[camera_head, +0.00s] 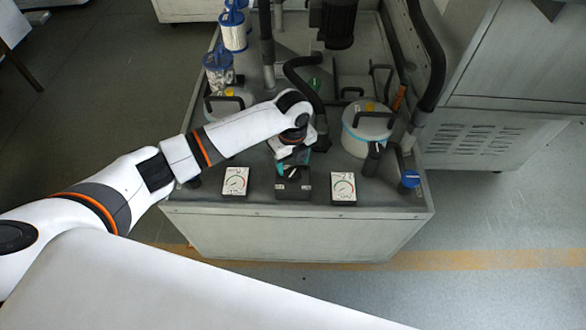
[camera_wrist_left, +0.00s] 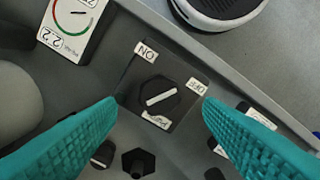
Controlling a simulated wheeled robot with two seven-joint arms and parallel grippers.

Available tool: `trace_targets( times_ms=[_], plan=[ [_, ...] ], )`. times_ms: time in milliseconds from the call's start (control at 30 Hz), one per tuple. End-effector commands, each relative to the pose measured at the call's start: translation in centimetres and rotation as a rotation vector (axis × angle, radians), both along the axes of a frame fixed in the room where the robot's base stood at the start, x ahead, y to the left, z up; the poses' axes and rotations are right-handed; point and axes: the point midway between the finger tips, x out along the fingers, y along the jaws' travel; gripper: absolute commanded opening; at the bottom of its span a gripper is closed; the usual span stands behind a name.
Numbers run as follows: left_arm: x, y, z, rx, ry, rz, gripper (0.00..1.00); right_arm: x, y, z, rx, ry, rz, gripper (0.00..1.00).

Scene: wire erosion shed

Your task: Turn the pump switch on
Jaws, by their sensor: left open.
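The pump switch (camera_wrist_left: 158,96) is a black knob with a white bar, on a dark plate with ON, OFF and pump labels. The bar lies slanted, one end towards the OFF label (camera_wrist_left: 197,86); the ON label (camera_wrist_left: 146,50) is off to the side. In the head view the dark switch box (camera_head: 293,187) sits at the unit's front edge, partly hidden by my gripper. My left gripper (camera_head: 292,158) is open above it. In the left wrist view its teal fingers (camera_wrist_left: 160,112) stand either side of the knob, apart from it and empty.
White gauges flank the switch box, a left one (camera_head: 235,181) and a right one (camera_head: 343,188). A white filter canister (camera_head: 366,130) and a bent black hose (camera_head: 309,88) stand behind. A blue-capped valve (camera_head: 410,178) is at the right corner. The floor in front is clear.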

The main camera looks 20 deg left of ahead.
Motion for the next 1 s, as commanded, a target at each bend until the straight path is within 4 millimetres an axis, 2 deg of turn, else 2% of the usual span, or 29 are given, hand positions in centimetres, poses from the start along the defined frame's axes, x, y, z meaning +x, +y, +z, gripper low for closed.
trace_targets(
  times_ms=[100, 233, 400, 633, 667, 900, 1000],
  plan=[
    [-0.1, -0.1, -2.1, -0.001, 0.002, 0.001, 0.61, 0.0, -0.1, -0.1, -0.002, 0.0, 0.001, 0.69],
    [0.0, 0.0, -3.6, 0.0, 0.0, 0.001, 0.61, 0.1, -0.3, -0.2, -0.003, -0.001, 0.002, 0.69],
    [0.0, -0.1, -4.3, -0.001, -0.002, 0.0, 0.61, 0.1, -0.3, -0.2, -0.004, -0.001, 0.003, 0.69],
    [0.0, 0.0, -4.3, -0.001, -0.002, 0.0, 0.61, 0.1, -0.3, -0.2, -0.004, -0.001, 0.003, 0.69],
    [0.0, 0.0, -4.3, -0.001, -0.002, 0.0, 0.58, 0.1, -0.3, -0.2, -0.004, -0.001, 0.003, 0.69],
    [0.0, 0.0, -4.3, -0.001, -0.002, 0.001, 0.19, 0.1, -0.3, -0.2, -0.004, -0.002, 0.003, 0.69],
    [0.0, 0.0, -4.3, -0.001, -0.002, 0.002, 0.17, 0.1, -0.3, -0.1, -0.004, -0.002, 0.002, 0.69]
  ],
)
